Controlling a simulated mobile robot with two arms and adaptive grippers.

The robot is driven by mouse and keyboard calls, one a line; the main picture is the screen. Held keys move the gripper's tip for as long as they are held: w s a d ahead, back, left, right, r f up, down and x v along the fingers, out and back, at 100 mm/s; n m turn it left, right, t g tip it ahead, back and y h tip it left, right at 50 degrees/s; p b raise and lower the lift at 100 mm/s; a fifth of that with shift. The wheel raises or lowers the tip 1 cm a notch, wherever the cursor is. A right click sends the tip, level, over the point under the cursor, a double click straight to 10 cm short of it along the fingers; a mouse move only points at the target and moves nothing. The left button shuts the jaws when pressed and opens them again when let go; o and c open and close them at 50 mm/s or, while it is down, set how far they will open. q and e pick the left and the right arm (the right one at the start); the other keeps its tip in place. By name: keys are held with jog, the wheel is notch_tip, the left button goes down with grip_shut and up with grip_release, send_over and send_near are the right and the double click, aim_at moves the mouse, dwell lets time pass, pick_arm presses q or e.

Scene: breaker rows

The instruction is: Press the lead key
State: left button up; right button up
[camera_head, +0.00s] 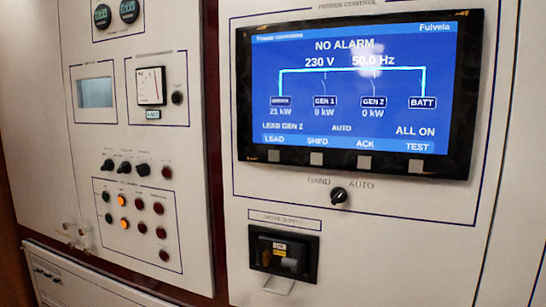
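The blue screen (350,95) reads NO ALARM, 230 V, 50.0 Hz, LEAD GEN 2, AUTO and ALL ON. GEN 1 and GEN 2 both show 0 kW. Nothing covers the lead key. Neither of my grippers is in view.
Similar keys sit under SHED (317,158), ACK (364,162) and TEST (416,168). A HAND/AUTO rotary knob (338,195) and a black recessed unit (284,253) are below. The left panel has knobs, gauges and lamps, two lit orange (123,201).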

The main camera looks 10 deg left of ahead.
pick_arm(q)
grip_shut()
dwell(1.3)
